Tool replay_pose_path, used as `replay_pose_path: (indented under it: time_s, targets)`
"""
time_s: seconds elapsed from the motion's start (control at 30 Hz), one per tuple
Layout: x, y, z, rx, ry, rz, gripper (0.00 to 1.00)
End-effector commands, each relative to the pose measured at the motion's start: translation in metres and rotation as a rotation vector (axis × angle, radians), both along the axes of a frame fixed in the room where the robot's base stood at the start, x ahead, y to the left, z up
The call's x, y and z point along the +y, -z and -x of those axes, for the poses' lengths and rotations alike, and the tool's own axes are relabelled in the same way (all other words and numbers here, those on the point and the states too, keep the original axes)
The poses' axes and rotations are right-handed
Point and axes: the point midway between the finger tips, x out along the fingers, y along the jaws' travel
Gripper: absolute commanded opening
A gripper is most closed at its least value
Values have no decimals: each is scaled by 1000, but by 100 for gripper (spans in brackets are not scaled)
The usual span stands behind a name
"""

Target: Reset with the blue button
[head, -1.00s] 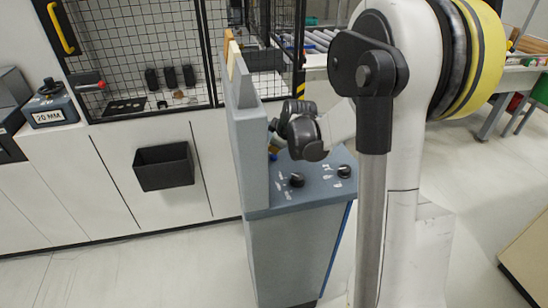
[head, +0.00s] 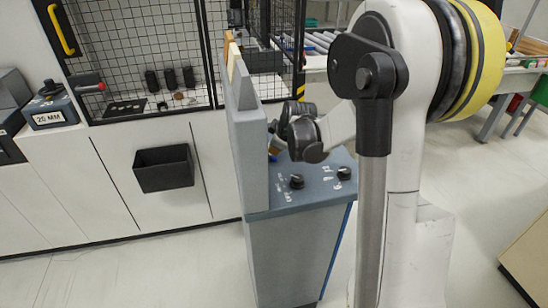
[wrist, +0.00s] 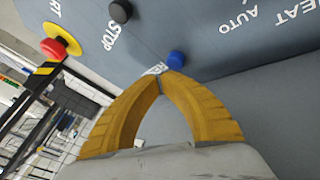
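The blue button (wrist: 176,59) stands on the grey control panel (wrist: 225,50) in the wrist view. My gripper (wrist: 164,72) has its two yellow fingers brought together at the tips, with nothing visible between them. The fingertips are right at the near side of the blue button; I cannot tell whether they touch or press it. In the head view the console (head: 300,245) stands in the middle. My wrist is over its sloping top, and the blue button is hidden there behind my arm and the upright panel.
Near the blue button are a black button (wrist: 120,11) marked STOP and a red mushroom button (wrist: 53,48) on a yellow base. Black knobs (head: 297,181) sit on the console's top. A mesh guard (head: 140,45) stands behind. Floor at left is open.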

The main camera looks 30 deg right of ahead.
Motion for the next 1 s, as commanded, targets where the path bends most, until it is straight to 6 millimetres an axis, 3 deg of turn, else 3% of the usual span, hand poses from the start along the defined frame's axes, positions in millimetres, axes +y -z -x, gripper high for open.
replay_pose_path:
  time_s: [1.0]
  targets:
    - [0, 12, 0, 0, 0, 0, 0]
